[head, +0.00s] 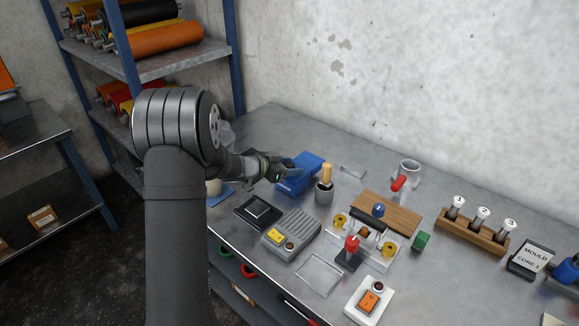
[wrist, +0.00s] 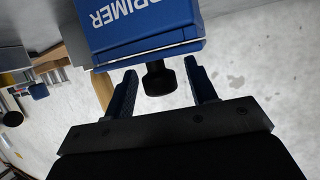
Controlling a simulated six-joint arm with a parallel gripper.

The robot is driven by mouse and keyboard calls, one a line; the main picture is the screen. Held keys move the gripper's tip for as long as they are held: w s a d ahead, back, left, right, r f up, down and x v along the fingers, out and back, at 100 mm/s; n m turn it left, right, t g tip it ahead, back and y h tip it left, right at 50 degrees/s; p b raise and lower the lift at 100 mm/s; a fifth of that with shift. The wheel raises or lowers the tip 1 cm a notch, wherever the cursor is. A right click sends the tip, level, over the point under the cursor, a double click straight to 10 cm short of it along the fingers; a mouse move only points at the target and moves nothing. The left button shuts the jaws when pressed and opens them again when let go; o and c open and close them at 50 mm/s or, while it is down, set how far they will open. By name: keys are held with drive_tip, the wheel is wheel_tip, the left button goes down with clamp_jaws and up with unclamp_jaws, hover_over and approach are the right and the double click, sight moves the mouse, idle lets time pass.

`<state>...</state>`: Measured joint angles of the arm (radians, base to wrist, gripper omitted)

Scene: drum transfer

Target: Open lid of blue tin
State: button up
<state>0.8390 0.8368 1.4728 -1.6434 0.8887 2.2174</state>
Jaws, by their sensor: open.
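The blue tin (head: 306,168) stands on the grey bench, left of the middle in the head view. In the wrist view the tin (wrist: 135,28) fills the top, with white "PRIMER" lettering upside down. A black tab (wrist: 158,80) sticks out from its near edge. My gripper (head: 287,170) is at the tin's left side in the head view, partly covering it. In the wrist view my gripper (wrist: 160,72) is open, with a blue finger on either side of the black tab and visible gaps between. The lid appears closed, with a seam along the tin's edge.
A grey cup with a yellow-handled tool (head: 325,185) stands close right of the tin. A black tray (head: 258,212) and a grey device with a yellow panel (head: 291,234) lie in front. A wooden board (head: 398,218) and rack (head: 472,233) are further right. The wall is behind.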

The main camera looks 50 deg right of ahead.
drive_tip(key=shift+c, duration=0.2)
clamp_jaws()
drive_tip(key=d, duration=0.7)
drive_tip(key=shift+d, duration=0.4)
drive_tip(key=shift+o, duration=0.2)
unclamp_jaws()
drive_tip(key=v, duration=1.7)
drive_tip(key=shift+a, duration=0.2)
